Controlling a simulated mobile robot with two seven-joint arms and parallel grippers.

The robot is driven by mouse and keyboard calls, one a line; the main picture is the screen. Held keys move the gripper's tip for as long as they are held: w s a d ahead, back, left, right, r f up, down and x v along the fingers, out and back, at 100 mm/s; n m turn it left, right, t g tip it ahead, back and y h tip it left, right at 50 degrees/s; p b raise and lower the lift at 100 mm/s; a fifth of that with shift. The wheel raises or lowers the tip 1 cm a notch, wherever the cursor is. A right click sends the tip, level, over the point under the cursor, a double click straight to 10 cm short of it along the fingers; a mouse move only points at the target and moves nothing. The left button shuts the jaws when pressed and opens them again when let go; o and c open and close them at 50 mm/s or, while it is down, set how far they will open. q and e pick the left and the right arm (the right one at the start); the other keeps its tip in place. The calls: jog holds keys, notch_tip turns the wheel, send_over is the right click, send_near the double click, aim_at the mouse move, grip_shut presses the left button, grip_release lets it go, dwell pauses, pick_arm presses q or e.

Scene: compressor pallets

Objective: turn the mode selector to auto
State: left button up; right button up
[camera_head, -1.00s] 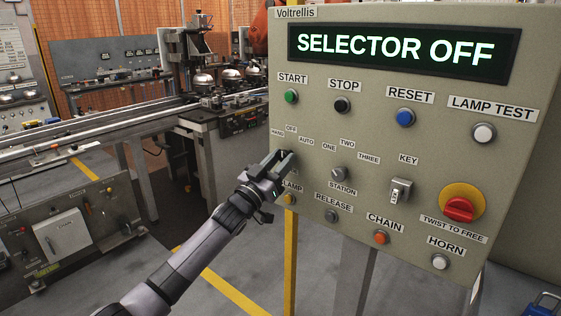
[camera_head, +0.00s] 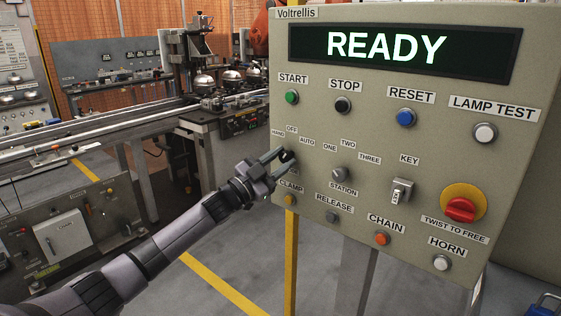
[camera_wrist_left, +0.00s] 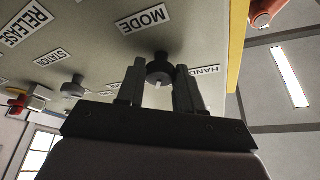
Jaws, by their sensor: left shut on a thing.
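The mode selector (camera_head: 288,156) is a small dark knob on the left part of the beige control panel (camera_head: 375,270), below the labels HAND, OFF and AUTO. My left gripper (camera_head: 286,160) comes in from the left and is shut on the knob. In the left wrist view the knob (camera_wrist_left: 159,66) sits between the two fingertips (camera_wrist_left: 160,84), under the MODE label. The gripper partly hides the knob in the head view, so its pointer is hard to read. The display (camera_head: 400,50) reads READY. My right gripper is not in view.
A key switch (camera_head: 401,191) and a red emergency stop (camera_head: 459,209) are farther right. A yellow post (camera_head: 290,260) stands below.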

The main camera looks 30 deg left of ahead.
pick_arm(q)
jog(key=shift+m+g+h, duration=0.5)
jog(key=shift+m+h, duration=0.1)
jog(key=shift+m, duration=0.9)
jog(key=o, duration=1)
jog(key=shift+o, duration=0.2)
jog(key=b+v, duration=0.1)
jog(key=v, duration=0.6)
